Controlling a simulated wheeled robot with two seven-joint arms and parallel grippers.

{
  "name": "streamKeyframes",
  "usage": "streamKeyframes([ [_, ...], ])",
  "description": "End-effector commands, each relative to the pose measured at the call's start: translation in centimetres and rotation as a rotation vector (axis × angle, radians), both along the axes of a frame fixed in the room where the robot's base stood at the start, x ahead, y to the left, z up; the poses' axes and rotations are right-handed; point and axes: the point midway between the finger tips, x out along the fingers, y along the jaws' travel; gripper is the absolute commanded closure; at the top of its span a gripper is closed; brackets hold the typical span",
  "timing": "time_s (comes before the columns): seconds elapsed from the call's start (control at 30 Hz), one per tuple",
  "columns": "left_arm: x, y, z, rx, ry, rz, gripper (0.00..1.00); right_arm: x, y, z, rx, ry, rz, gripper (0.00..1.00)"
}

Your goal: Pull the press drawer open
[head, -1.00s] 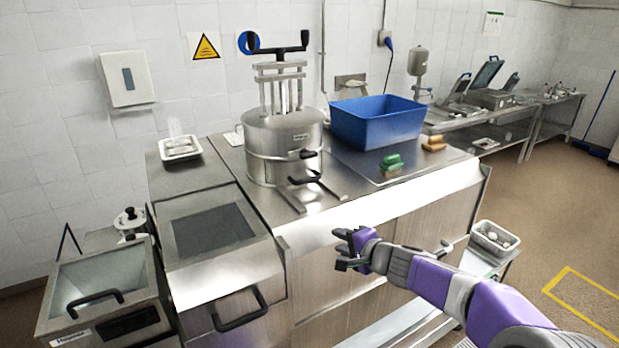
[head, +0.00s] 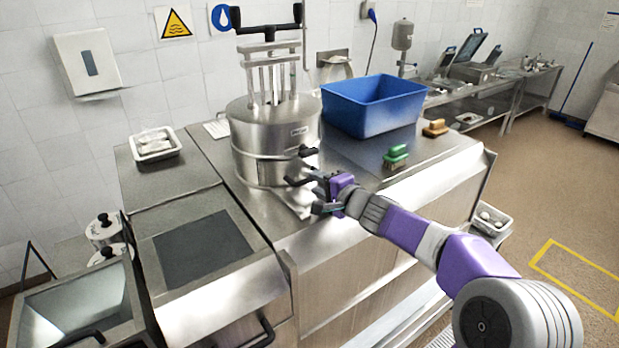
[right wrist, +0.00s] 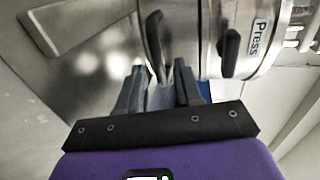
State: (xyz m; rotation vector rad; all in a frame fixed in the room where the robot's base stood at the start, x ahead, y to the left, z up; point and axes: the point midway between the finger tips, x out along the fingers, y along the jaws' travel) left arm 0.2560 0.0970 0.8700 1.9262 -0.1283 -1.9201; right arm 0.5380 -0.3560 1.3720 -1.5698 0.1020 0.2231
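The press (head: 272,140) is a steel cylinder with a black T-bar on top, standing on the steel counter. Two black handles stick out of its front, an upper one (head: 308,151) and a lower one (head: 296,181). My right gripper (head: 318,194) is just in front of the lower handle. In the right wrist view its fingers (right wrist: 161,82) are apart, with the lower handle (right wrist: 154,42) just beyond and between their tips. I cannot tell whether they touch it. The upper handle (right wrist: 230,52) is beside the "Press" label. The drawer looks closed. My left gripper is out of view.
A blue tub (head: 372,112) stands right of the press, with a green brush (head: 396,154) and an orange brush (head: 435,128) near it. A white tray (head: 155,147) is at the left. The counter's front edge runs below my right forearm.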

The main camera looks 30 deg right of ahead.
Motion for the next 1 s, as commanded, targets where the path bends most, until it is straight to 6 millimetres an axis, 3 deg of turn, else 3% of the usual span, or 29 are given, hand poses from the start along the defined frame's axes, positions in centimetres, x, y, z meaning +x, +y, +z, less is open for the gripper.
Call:
streamKeyframes([
  [0.23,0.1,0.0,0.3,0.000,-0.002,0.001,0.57,3.0,0.3,-0.7,0.002,0.001,0.002,0.65],
  [0.6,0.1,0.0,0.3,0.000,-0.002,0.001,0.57,3.6,0.4,-0.8,0.000,0.001,0.001,0.65],
  [0.63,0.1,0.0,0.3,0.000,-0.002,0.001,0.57,3.6,0.3,-0.8,0.000,0.001,0.001,0.67],
  [0.83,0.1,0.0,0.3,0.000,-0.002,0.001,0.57,3.6,0.3,-0.8,0.001,0.001,0.001,0.97],
  [1.0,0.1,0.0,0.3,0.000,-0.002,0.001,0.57,3.6,0.3,-0.8,0.001,0.001,0.001,1.00],
])
